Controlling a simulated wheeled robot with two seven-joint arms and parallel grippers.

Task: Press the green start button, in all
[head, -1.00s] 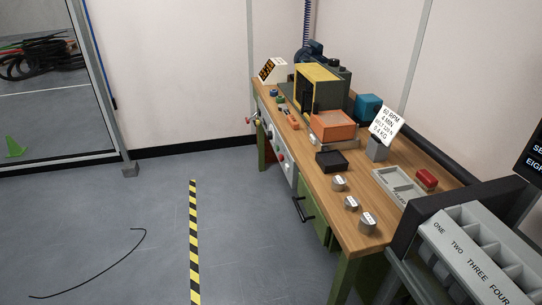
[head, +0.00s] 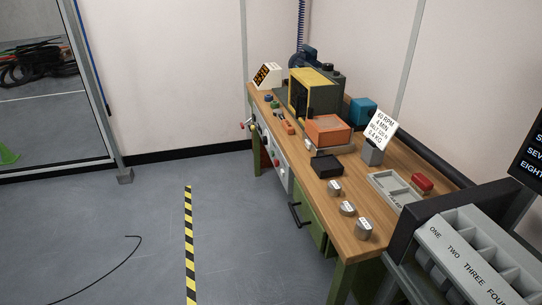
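Small coloured controls (head: 269,99) sit at the far left end of the wooden workbench (head: 387,235), near a dark display with amber digits (head: 263,76). One looks blue and one greenish, but they are too small to tell for sure which is the green start button. Red knobs (head: 276,162) show on the grey front panel (head: 272,146) of the bench. Neither of my grippers is in view, and nothing touches the controls.
A yellow-framed machine (head: 315,75), an orange block (head: 328,130), a black tray (head: 326,166) and several metal weights (head: 347,208) stand on the bench. A numbered bin rack (head: 450,243) is at right. The floor left of the striped tape (head: 188,240) is mostly clear, with a black cable (head: 112,268).

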